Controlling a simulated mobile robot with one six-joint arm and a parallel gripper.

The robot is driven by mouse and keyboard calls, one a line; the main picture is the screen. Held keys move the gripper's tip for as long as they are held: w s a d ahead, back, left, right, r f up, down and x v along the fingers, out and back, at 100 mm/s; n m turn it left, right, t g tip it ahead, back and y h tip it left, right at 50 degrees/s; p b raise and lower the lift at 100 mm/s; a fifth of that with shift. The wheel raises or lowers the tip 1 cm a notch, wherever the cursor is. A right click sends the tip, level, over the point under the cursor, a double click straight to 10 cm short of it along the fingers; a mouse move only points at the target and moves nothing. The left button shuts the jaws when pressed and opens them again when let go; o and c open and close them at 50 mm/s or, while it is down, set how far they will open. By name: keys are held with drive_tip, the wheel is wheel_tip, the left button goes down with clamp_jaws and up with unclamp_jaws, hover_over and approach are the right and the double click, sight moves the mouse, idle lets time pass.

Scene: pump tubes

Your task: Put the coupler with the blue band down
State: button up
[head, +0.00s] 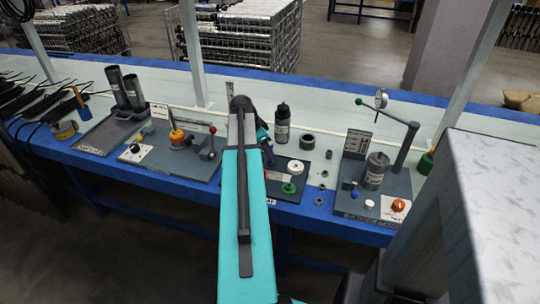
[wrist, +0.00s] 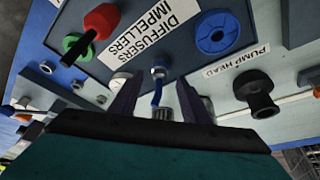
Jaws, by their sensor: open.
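In the wrist view, a small silver coupler with a blue band (wrist: 158,72) shows between the two fingers of my gripper (wrist: 160,88). The blue part is nearer the palm and the silver end points away, close to the edge of the panel labelled "Diffusers Impellers". The fingers are apart, one on each side of the coupler. I cannot tell whether either finger touches it, or exactly what it rests on. In the head view my arm covers most of the gripper, and I cannot make out the coupler there.
In the wrist view, a blue wheel (wrist: 218,33), a red knob (wrist: 102,20) and a black fitting (wrist: 258,92) are nearby. In the head view, a dark bottle (head: 282,122) stands behind the gripper. A gauge station (head: 372,190) stands to the right.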

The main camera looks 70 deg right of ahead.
drive_tip(key=v, duration=0.7)
drive_tip(key=shift+r, duration=0.25)
drive_tip(key=shift+a, duration=0.1)
idle(0.4)
